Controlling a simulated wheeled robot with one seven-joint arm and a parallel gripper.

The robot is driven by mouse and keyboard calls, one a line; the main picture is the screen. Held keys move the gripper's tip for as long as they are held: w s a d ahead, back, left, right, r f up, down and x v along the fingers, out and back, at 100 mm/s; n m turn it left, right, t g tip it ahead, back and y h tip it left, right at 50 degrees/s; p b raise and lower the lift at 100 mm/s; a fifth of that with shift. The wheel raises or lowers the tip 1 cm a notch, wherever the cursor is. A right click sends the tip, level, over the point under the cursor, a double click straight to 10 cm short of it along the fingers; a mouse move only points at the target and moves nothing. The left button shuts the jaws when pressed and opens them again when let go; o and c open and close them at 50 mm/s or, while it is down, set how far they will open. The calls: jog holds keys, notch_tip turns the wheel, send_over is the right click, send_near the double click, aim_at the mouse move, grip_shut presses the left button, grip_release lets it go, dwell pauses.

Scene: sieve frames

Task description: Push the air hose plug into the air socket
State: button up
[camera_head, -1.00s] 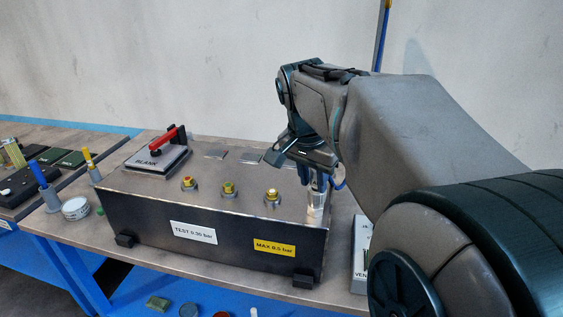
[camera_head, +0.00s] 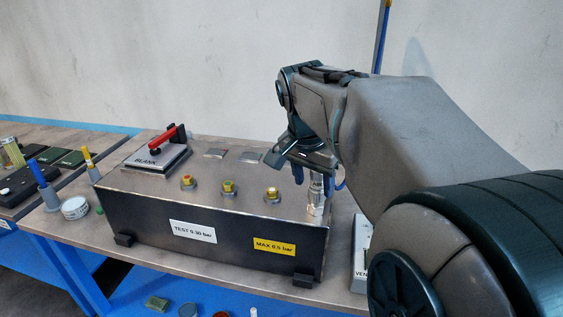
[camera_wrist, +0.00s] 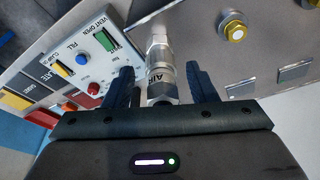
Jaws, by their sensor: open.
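A silver metal fitting marked AIR stands between my gripper's fingers in the wrist view; I take its near part for the air hose plug (camera_wrist: 157,78). A metal collar, likely the air socket (camera_wrist: 160,47), lines up with it beyond. I cannot tell how deep the plug sits. In the head view the silver column (camera_head: 316,198) stands upright at the right end of the steel box. My gripper (camera_head: 318,180) is above it, with blue fingers apart on either side. In the wrist view my gripper (camera_wrist: 163,90) shows gaps beside the fitting.
The steel box (camera_head: 215,245) carries brass-topped ports (camera_head: 228,187) and a red-handled BLANK clamp (camera_head: 160,155). A VENT panel (camera_wrist: 95,50) with buttons lies close beside the fitting. Marker-like tools (camera_head: 45,188) and a round tin (camera_head: 76,208) stand on the bench at left.

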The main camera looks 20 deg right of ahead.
jog(key=v, duration=1.4)
jog(key=shift+p, duration=0.4)
jog(key=shift+w, duration=0.1)
jog(key=s+a+f+n, duration=0.2)
jog(key=s+f+n, duration=0.1)
jog(key=f, duration=0.5)
jog(key=s+a+f+n+y, duration=0.1)
jog(key=s+a+f+n, duration=0.2)
jog(key=f, duration=0.5)
jog(key=s+a+f+n+t+y, duration=0.1)
jog(key=s+a+f+n, duration=0.1)
jog(key=f+n, duration=0.3)
notch_tip(320, 180, down, 4)
jog(key=shift+s+a+r, duration=0.15)
jog(key=shift+s, duration=0.4)
jog(key=c, duration=0.3)
jog(key=shift+c, duration=0.2)
